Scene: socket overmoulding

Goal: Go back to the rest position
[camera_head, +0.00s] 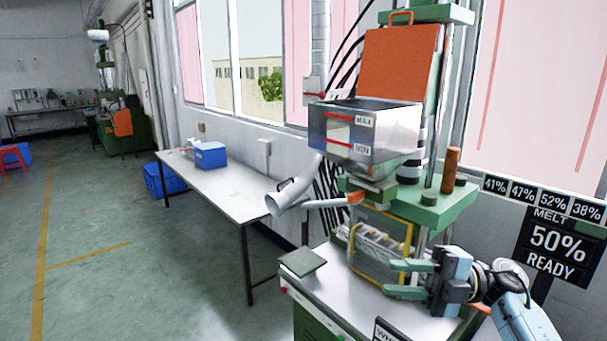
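My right gripper (408,279) reaches in from the lower right, in front of the moulding machine. Its two green fingers are spread apart, pointing left, and nothing shows between them. Behind the fingertips is the machine's yellow-framed opening (361,269) with a pale, ribbed part inside. I cannot tell whether the fingers touch the frame. My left gripper is not in view.
A sign (557,247) reads melt 50% ready. A white table (228,192) with a blue box (210,155) stands left. The floor at left is open.

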